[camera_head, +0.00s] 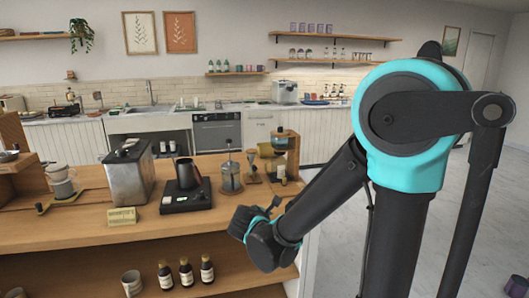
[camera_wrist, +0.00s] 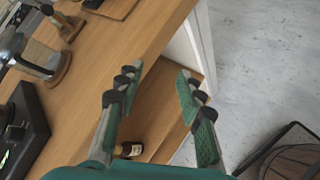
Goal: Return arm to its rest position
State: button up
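My gripper (camera_wrist: 158,82) is open in the wrist view, its two green-padded fingers apart with nothing between them. It points down over the right edge of the wooden counter (camera_wrist: 120,55), with a lower shelf and a bottle (camera_wrist: 129,149) seen below. In the head view my arm is bent, its turquoise joint high at the right and its wrist end low, in front of the counter's right end. The gripper's fingers are hidden or too small to make out there.
Bottles (camera_head: 186,272) and a mug (camera_head: 131,283) stand on the shelf below.

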jog(key=s+d+f+m+g+y, duration=0.2)
jog(key=s+d+f+m+g, duration=0.1)
jog(key=s+d+m, duration=0.5)
jog(key=s+d+f+m+g+y, duration=0.1)
jog(key=s+d+f+m+g, duration=0.2)
jog(key=m, duration=1.1)
jog(key=s+d+f, duration=0.3)
jog(key=s+d, duration=0.2)
jog(key=shift+s+d+m+y, duration=0.3)
jog(key=shift+s+m+y, duration=0.1)
